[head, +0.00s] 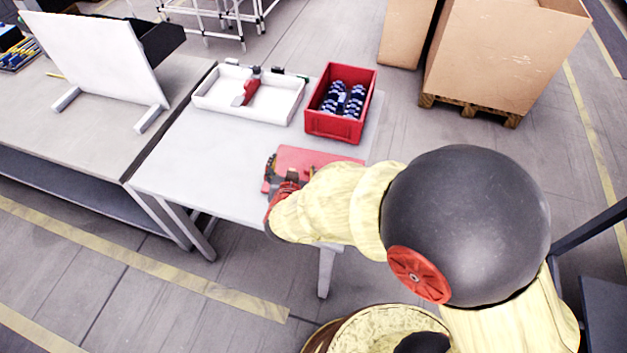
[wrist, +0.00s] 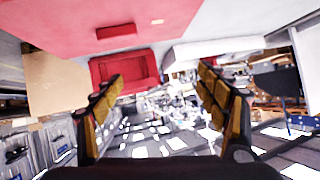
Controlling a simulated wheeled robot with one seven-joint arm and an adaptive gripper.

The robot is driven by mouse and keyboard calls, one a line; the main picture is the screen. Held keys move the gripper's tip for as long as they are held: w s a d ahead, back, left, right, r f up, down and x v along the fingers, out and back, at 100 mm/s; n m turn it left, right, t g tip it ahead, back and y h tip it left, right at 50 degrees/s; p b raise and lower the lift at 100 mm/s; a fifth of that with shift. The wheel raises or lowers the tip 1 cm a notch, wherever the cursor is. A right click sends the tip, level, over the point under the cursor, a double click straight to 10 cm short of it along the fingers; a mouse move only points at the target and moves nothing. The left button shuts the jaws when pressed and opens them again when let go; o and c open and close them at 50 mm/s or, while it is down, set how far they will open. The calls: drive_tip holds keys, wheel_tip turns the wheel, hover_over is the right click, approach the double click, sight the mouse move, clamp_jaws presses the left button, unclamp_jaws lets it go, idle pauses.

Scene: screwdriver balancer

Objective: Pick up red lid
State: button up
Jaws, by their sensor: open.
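The red lid (head: 318,156) lies flat on the white table, near its front right edge. My arm hides part of it in the head view. In the wrist view the red lid (wrist: 60,22) fills the upper left, with a darker red raised block (wrist: 116,31) on it. My gripper (head: 279,172) is at the lid's left side in the head view, mostly hidden by my own wrist. In the wrist view my gripper (wrist: 160,95) is open, with nothing between its two fingers. I cannot tell whether a finger touches the lid.
A red crate (head: 332,127) with several dark blue and white parts stands behind the lid. A white tray (head: 214,107) left of it holds a red and black tool (head: 249,89). The white table (head: 190,165) is clear at left. Cardboard boxes (head: 505,50) stand behind right.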

drive_tip(key=s+d+f+h, duration=0.1)
drive_tip(key=f, duration=0.1)
drive_tip(key=d+f+h, duration=0.1)
drive_tip(key=f, duration=0.1)
drive_tip(key=s+d+f+h+b, duration=0.1)
drive_tip(key=f, duration=0.1)
drive_tip(key=shift+s+d+f+t, duration=0.25)
drive_tip(key=shift+s+d+t, duration=0.05)
drive_tip(key=shift+d+t, duration=0.1)
drive_tip(key=b+x, duration=0.3)
drive_tip(key=x, duration=0.4)
drive_tip(key=shift+w+d, duration=0.15)
drive_tip(key=shift+c, duration=1.2)
drive_tip(key=c, duration=1.1)
